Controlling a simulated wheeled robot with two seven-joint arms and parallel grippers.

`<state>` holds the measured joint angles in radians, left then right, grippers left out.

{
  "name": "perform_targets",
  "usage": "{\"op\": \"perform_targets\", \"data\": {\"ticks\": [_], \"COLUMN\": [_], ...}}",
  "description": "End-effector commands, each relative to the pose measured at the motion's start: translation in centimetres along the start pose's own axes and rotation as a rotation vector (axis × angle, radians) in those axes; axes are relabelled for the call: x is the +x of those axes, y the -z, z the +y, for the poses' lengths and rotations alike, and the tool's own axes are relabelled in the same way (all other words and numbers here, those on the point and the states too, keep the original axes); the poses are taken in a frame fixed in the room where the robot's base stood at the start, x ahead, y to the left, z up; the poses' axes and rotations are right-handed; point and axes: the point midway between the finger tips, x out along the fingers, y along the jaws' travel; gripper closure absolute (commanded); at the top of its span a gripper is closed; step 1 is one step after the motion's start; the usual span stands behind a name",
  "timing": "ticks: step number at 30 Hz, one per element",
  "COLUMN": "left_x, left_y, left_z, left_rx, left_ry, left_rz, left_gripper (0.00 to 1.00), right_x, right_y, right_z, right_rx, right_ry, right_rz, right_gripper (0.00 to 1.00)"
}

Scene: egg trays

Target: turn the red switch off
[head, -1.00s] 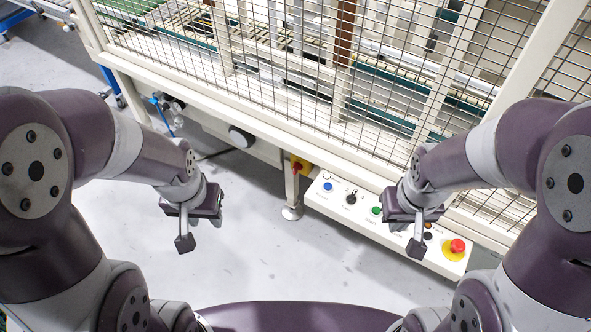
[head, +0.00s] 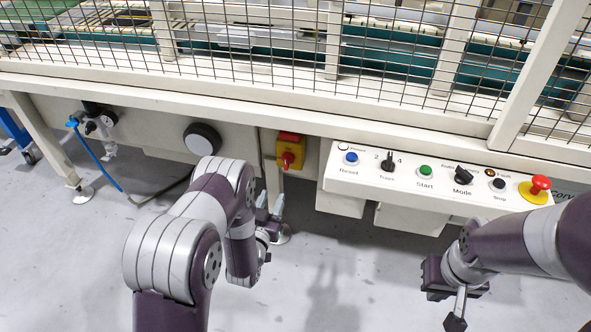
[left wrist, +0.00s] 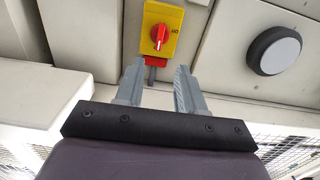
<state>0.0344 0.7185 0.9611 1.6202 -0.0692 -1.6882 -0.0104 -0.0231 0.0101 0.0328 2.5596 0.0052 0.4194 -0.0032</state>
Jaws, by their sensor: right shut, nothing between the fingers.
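The red switch (head: 287,160) is a red knob on a yellow plate (head: 282,149), mounted on the machine's cream front beneath the mesh. In the left wrist view the knob (left wrist: 159,35) is close, beyond the fingertips, with small lettering beside it. My left gripper (head: 270,202) is below and slightly left of the switch in the head view, fingers pointing up towards it. Its two grey fingers (left wrist: 160,70) are apart, with nothing held and the knob not touched. My right gripper (head: 456,318) is shut and empty, below the control panel at lower right.
A white control panel (head: 400,193) with several buttons and a red emergency stop (head: 541,184) lies right of the switch. The mesh fence (head: 250,65) stands above. A blue hose (head: 95,160) hangs at far left. Grey floor is clear.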

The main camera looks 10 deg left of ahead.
Motion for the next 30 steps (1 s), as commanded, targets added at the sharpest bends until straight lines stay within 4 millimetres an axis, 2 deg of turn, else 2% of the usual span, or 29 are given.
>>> {"op": "perform_targets", "data": {"ticks": [2,5,12,18,22,29,30], "left_x": [0.4,2.0,8.2,11.7,12.6,12.7,12.7], "left_y": [0.7,0.7,0.8,1.1,1.3,1.4,1.4], "left_z": [0.0,0.0,0.0,0.0,0.0,0.0,0.0], "left_rx": [0.000,0.001,0.000,0.000,0.000,0.000,0.000], "left_ry": [0.000,-0.001,0.000,0.000,0.001,0.000,0.000], "left_rz": [0.038,0.047,0.046,0.043,0.041,0.040,0.040], "left_gripper": [0.62,0.62,0.62,0.62,0.62,0.62,0.71], "right_x": [0.2,0.9,3.1,4.1,4.2,4.1,4.1], "right_y": [0.0,-0.1,-0.4,-0.5,-0.5,-0.5,-0.5], "right_z": [0.0,0.0,0.0,0.0,0.0,0.0,0.0], "right_rx": [0.000,0.000,0.000,0.000,0.000,0.000,0.000], "right_ry": [0.000,0.000,0.000,0.000,0.000,0.000,0.000], "right_rz": [-0.001,-0.001,-0.002,-0.002,-0.002,-0.001,-0.001], "right_gripper": [1.00,1.00,1.00,1.00,1.00,1.00,1.00]}}
